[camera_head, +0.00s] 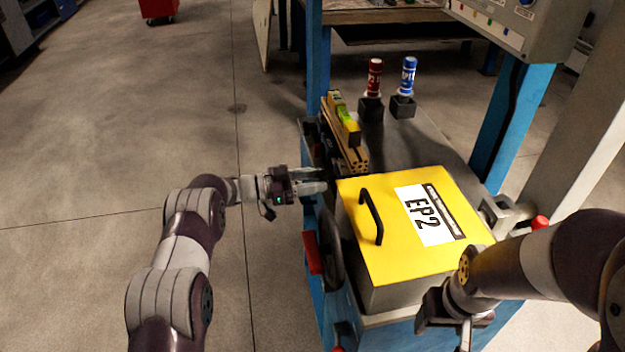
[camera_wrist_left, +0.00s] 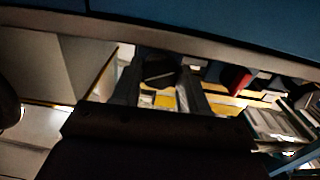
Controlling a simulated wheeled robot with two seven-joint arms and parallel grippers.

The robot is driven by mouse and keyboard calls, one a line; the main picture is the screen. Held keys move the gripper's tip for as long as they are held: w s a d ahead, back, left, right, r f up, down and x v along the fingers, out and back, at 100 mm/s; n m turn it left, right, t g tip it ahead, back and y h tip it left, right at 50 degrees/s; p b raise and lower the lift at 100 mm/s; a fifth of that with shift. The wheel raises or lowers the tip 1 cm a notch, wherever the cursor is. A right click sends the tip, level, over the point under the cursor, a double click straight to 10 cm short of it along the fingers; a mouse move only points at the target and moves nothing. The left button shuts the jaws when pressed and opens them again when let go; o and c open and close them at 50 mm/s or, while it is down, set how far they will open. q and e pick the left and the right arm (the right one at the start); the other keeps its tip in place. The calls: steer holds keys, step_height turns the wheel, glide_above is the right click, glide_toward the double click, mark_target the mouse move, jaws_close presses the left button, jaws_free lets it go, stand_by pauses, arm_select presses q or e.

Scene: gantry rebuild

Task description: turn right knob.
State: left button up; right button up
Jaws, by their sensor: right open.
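I cannot tell for sure which part is the right knob. A red-tipped grey fitting (camera_head: 540,222) sticks out at the right side of the cart, beside my right arm. A grey control panel (camera_head: 520,30) at the top right carries small coloured buttons and a blue part, cut off by the frame edge. My right gripper (camera_head: 447,325) is open and points down at the front right corner of the yellow-lidded box. My left gripper (camera_head: 312,180) is open and empty at the cart's left edge, beside the box. Its two spread fingers show in the left wrist view (camera_wrist_left: 165,85).
The yellow lid (camera_head: 385,265), marked EP2 with a black handle, covers a box on the blue-framed cart. Blue posts flank the cart.

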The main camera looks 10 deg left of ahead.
arm_select(q)
steer(key=c, duration=0.4)
steer(key=m+b, duration=0.2)
steer(key=b, duration=0.1)
steer(key=shift+m, duration=0.4)
steer(key=o, duration=1.1)
steer(key=shift+c, duration=0.2)
steer(key=b+v, duration=0.1)
steer(key=v, duration=1.1)
steer(key=shift+a, duration=0.35)
steer(key=shift+s, duration=0.1)
